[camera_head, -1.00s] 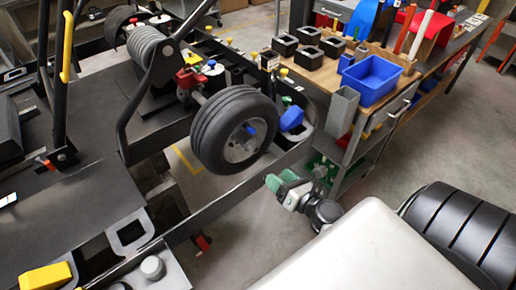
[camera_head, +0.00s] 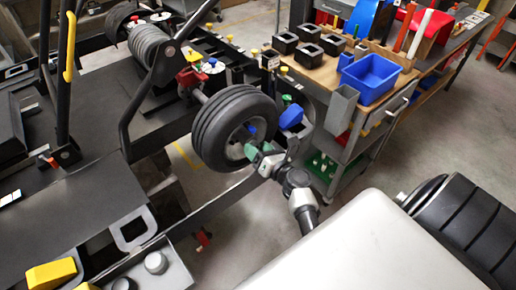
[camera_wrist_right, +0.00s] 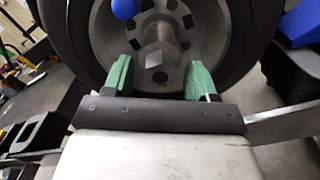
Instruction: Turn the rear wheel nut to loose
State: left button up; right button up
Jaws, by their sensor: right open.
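The rear wheel (camera_head: 234,128) is a black tyre with a grey hub on the kart frame. In the right wrist view the hub (camera_wrist_right: 103,38) fills the top, with a grey hub end (camera_wrist_right: 158,60) carrying the wheel nut at its centre. A blue knob (camera_wrist_right: 125,8) sits on the hub. My right gripper (camera_head: 254,151) is at the wheel's face. In the right wrist view its green fingers (camera_wrist_right: 158,78) are open, one on each side of the central hub end, apart from it as seen. The left gripper is not in view.
The black kart frame (camera_head: 160,236) runs below and behind the wheel. A workbench (camera_head: 325,84) with a blue bin (camera_head: 370,78) and a grey holder (camera_head: 340,108) stands to the right.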

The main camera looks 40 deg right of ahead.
jog(key=c, duration=0.9)
